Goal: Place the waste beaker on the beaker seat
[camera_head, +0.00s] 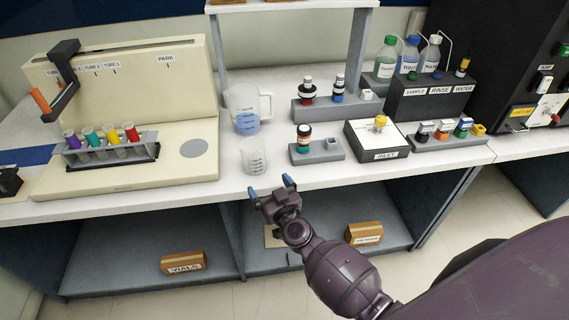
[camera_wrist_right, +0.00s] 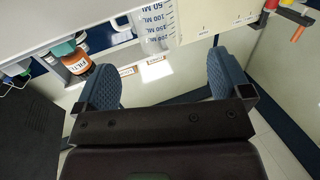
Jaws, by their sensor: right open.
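A small clear graduated beaker (camera_head: 254,157), the likely waste beaker, stands upright near the bench's front edge. A flat grey disc (camera_head: 194,148), likely the beaker seat, lies bare on the cream instrument's base to its left. My right gripper (camera_head: 271,187) is open and empty, just in front of and below the beaker, apart from it. In the right wrist view, its blue fingers (camera_wrist_right: 163,82) are spread, and a clear graduated vessel (camera_wrist_right: 155,25) shows at the top edge beyond them. My left gripper is not in view.
A larger jug (camera_head: 245,110) with blue liquid stands behind the beaker. A grey holder (camera_head: 330,152) with a bottle is close on its right. The cream instrument (camera_head: 110,180) carries a rack of coloured tubes at left. The bench edge and lower shelf lie below my gripper.

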